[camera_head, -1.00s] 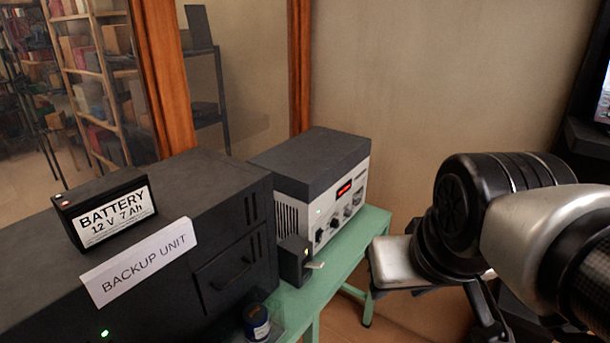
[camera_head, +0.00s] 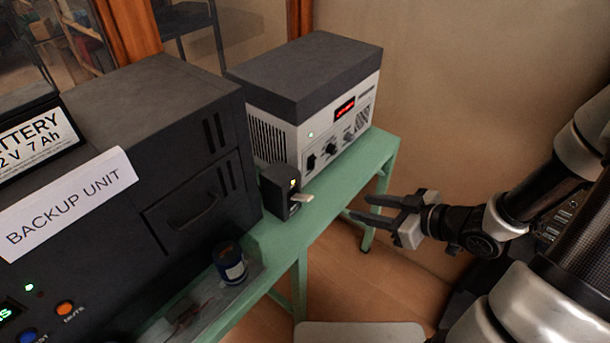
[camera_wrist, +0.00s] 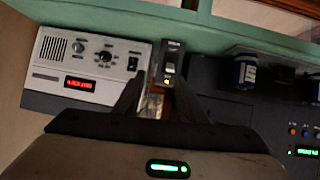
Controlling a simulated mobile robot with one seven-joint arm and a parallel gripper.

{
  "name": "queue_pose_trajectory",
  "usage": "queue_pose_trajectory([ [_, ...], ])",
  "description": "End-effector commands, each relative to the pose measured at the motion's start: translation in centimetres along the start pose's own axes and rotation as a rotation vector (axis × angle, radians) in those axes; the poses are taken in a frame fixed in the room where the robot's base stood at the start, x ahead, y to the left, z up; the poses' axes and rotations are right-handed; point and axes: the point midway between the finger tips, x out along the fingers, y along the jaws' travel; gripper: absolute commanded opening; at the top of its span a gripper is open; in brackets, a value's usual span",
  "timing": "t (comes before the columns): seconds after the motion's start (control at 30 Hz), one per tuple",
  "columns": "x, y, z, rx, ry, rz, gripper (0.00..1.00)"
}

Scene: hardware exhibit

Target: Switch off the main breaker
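The main breaker appears to be the small dark box (camera_head: 277,193) with a pale lever (camera_head: 302,198) on its front. It stands on the green table between the black backup unit and the grey-white instrument, and a small amber light glows on it. My gripper (camera_head: 362,208) is open and empty, to the right of the breaker and clear of it, off the table's front edge. In the wrist view the breaker (camera_wrist: 169,62) is ahead, just beyond my gripper (camera_wrist: 160,88), whose fingers stand apart. The lever's exact position is hard to tell.
The backup unit (camera_head: 160,150) carries a battery (camera_head: 35,135) and a label. The instrument (camera_head: 325,130) with a red display stands behind the breaker. A dark blue jar (camera_head: 230,263) sits near the front of the green table (camera_head: 335,195).

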Motion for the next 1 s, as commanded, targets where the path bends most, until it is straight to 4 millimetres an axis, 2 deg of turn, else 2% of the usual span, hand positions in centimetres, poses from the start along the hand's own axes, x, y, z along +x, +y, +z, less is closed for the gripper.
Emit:
queue_pose_trajectory([
  [0.1,-0.1,-1.6,-0.3,0.033,0.102,-0.05,0.38],
  [0.27,1.0,-2.2,-0.8,0.037,0.136,-0.07,0.38],
  [0.37,2.6,-2.3,-0.9,0.036,0.134,-0.071,0.38],
  [0.8,12.1,-2.9,-2.2,0.036,0.131,-0.07,0.38],
  [1.0,15.3,-3.1,-2.6,0.036,0.13,-0.068,0.38],
])
